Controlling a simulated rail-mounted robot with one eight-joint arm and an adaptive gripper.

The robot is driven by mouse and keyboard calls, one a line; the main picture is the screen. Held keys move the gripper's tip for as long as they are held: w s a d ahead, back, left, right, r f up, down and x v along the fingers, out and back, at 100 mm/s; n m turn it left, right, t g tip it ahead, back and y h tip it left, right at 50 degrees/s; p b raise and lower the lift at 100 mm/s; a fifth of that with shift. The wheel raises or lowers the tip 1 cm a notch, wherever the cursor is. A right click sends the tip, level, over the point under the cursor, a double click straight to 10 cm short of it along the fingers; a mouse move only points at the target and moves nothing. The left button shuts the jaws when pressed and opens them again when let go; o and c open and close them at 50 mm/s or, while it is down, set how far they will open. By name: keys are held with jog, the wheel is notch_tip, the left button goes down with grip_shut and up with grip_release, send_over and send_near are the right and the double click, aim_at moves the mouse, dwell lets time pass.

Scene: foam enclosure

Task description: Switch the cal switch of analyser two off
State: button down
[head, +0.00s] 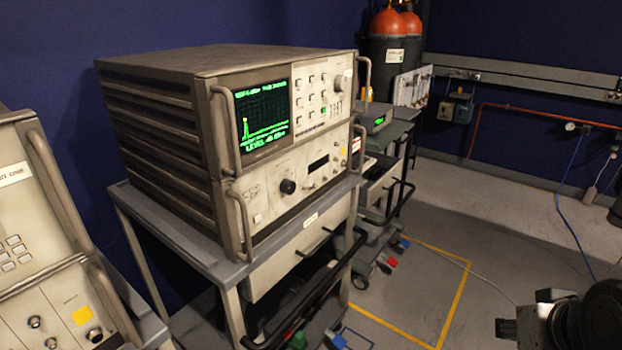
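A beige rack analyser (255,140) stands on a grey cart in the middle of the head view. Its upper unit has a lit green screen (262,118) and several buttons. Part of my arm with what looks like my gripper (530,312) shows at the bottom right, well away from the analyser, over the floor. Its fingers are too unclear to judge.
Another beige unit (45,230), its label ending in "ONE", stands at the left edge. A further cart (385,185) with a small green-display instrument (376,119) is behind. Orange-topped cylinders (392,35) stand at the back. Floor with yellow lines (455,300) is open at right.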

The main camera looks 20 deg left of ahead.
jog(key=w+a+r+n+g+y+p, duration=0.15)
jog(key=w+a+r+n+p, duration=0.25)
jog(key=w+a+r+p, duration=0.4)
notch_tip(320, 180, up, 6)
jog(key=n+g+y+p, duration=0.35)
jog(key=n+p, duration=0.55)
jog(key=p, duration=0.6)
send_over(305, 187)
jog(key=s+d, duration=0.2)
jog(key=d, duration=0.4)
jog(key=shift+a+h, duration=0.2)
jog(key=shift+h, duration=0.1)
jog(key=x, duration=1)
jog(key=shift+s+r, duration=0.1)
jog(key=shift+s+a, duration=0.15)
